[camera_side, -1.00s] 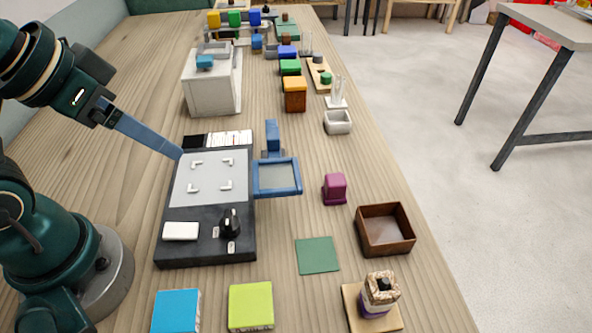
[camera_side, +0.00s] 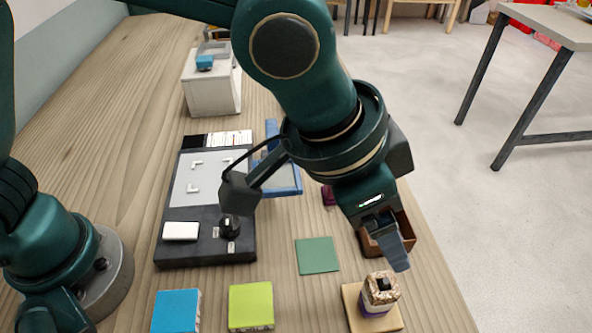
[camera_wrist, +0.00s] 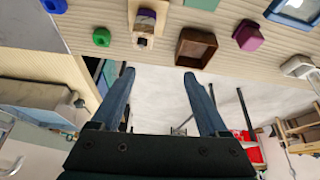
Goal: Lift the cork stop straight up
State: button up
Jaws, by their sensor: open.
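The cork stop (camera_side: 380,288) is a speckled brown block with a dark knob on top. It sits over a purple part on a wooden base (camera_side: 355,318) at the lower right of the side view. It also shows small at the top of the wrist view (camera_wrist: 144,27), on its pale board. My gripper (camera_side: 393,250) is above and behind the cork stop in the side view, apart from it. In the wrist view my two blue fingers (camera_wrist: 159,75) are spread with nothing between them.
A brown open box (camera_side: 408,222) is partly hidden behind my gripper. A green square (camera_side: 318,255), a lime block (camera_side: 251,306) and a blue block (camera_side: 176,310) lie left of the cork stop. A dark panel (camera_side: 200,254) with a knob stands farther left. The table's right edge is close.

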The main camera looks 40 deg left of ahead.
aim_at(387, 280)
jog(key=s+d+f, duration=0.1)
jog(key=s+f+m, duration=0.1)
jog(key=shift+s+d+f+g, duration=0.2)
jog(key=shift+d+f+g, duration=0.1)
jog(key=shift+d+f, duration=0.05)
jog(key=shift+x, duration=2.4)
grip_shut()
